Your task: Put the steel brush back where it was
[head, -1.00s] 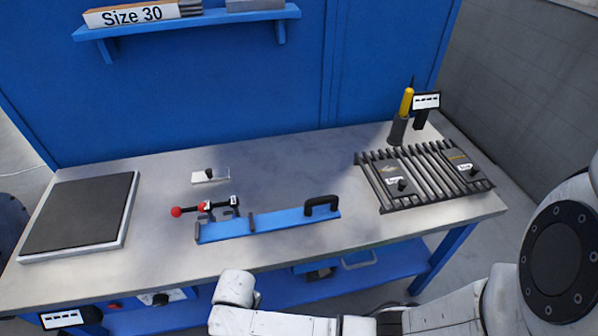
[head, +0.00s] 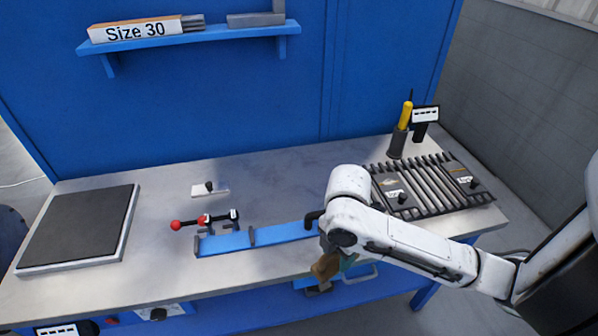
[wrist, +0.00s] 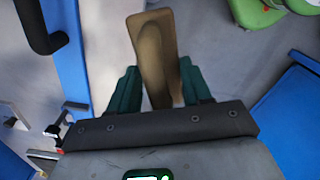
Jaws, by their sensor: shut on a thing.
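The steel brush shows as a brown wooden body (wrist: 155,52) between the two dark green fingers of my gripper (wrist: 158,88) in the wrist view. My gripper is shut on it. In the head view the brown brush (head: 325,265) hangs below my wrist, in front of the bench's front edge near the right end of the blue fixture. The green fingers of my gripper (head: 347,262) are partly hidden by my arm. The bristles cannot be made out.
The bench (head: 150,240) holds a blue fixture (head: 280,234) with a red-knobbed clamp (head: 176,225), a black slatted rack (head: 430,180), a yellow-handled tool (head: 405,115) in a holder and a dark mat (head: 80,225). A shelf (head: 190,45) hangs behind. The back middle is clear.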

